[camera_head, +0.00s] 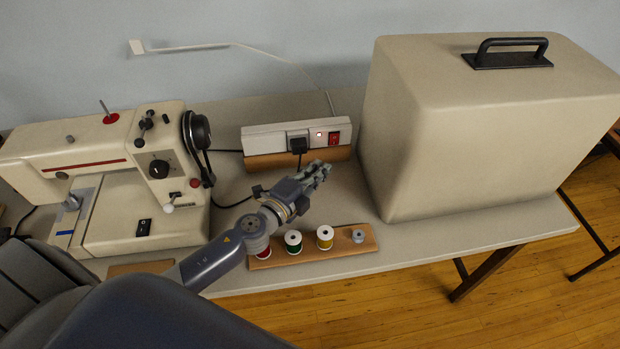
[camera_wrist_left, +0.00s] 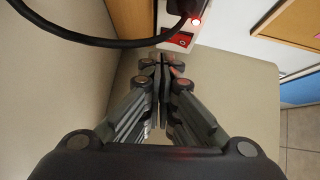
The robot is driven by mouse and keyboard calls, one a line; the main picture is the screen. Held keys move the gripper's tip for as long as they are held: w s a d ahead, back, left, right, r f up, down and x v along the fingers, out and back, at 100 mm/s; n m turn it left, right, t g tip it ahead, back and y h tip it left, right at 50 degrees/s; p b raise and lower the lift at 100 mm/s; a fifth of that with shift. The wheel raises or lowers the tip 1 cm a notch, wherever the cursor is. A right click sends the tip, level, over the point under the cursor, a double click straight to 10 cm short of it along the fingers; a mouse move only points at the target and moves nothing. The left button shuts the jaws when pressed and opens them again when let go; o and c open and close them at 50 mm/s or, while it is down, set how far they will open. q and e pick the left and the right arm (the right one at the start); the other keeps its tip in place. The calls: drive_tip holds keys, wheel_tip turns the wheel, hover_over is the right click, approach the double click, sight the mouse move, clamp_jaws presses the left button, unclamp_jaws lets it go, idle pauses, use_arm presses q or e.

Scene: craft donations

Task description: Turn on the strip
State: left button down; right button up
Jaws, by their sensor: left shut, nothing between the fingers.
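The white power strip (camera_head: 262,139) stands on a wooden block at the back of the table, with a black plug (camera_head: 298,141) in it. Its red rocker switch (camera_head: 334,137) is at the right end, beside a small lit red light (camera_head: 319,134). The switch also shows in the left wrist view (camera_wrist_left: 178,41), just beyond my fingertips. My left gripper (camera_head: 320,168) is shut and empty, in front of the strip and a little below the switch. In the left wrist view its fingertips (camera_wrist_left: 162,62) are together and appear apart from the switch. My right gripper is not in view.
A cream sewing machine (camera_head: 130,170) stands at the left. A large beige case (camera_head: 470,130) with a black handle stands close to the right of the strip. A wooden rack (camera_head: 290,257) with thread spools lies below my left gripper. A black cable loops in front of the strip.

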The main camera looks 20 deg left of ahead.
use_arm(q)
drive_tip(key=shift+v, duration=2)
drive_tip(key=shift+d+f, duration=0.1)
drive_tip(key=shift+d, duration=0.05)
